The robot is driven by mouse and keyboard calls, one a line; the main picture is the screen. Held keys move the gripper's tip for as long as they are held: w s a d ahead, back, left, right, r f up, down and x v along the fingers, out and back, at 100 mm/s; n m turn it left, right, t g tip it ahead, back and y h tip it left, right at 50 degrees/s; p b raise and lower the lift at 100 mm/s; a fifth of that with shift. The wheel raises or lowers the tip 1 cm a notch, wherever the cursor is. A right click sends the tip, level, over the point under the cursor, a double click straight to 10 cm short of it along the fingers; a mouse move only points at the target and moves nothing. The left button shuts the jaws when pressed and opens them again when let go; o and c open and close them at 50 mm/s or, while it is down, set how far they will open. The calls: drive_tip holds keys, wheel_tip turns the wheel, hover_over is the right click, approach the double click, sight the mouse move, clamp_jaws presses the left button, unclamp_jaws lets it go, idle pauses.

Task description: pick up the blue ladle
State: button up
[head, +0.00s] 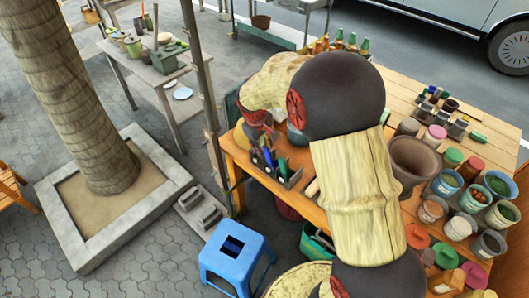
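A small blue item (268,157), possibly the blue ladle, stands among utensils in a dark holder at the left end of the wooden table. It is too small for me to be sure of its shape. My arm reaches across the table, and its far end bends down just above and behind this holder. The fingers of my gripper cannot be made out clearly there, so I cannot tell their opening or whether they touch anything. My arm hides the middle of the table.
The wooden table (411,83) carries a large brown pot (412,160), several tubs on the right and bottles at the back. A blue stool (237,257) stands in front. A pole (203,85) and tree trunk (78,90) are to the left. Paving between trunk and stool is partly clear.

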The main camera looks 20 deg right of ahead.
sight(269, 162)
drive_tip(key=shift+n, duration=0.3)
drive_tip(key=x, duration=0.3)
drive_tip(key=b+x, duration=0.1)
drive_tip(key=x, duration=0.3)
drive_tip(key=d+x, duration=0.1)
drive_tip(key=x, duration=0.2)
drive_tip(key=shift+w+d+f+b, duration=0.1)
drive_tip(key=shift+w+f+b, duration=0.1)
drive_tip(key=shift+w+b, duration=0.15)
drive_tip(key=shift+w+d+f, duration=0.1)
drive_tip(key=shift+f, duration=0.3)
drive_tip(key=shift+c, duration=0.6)
clamp_jaws()
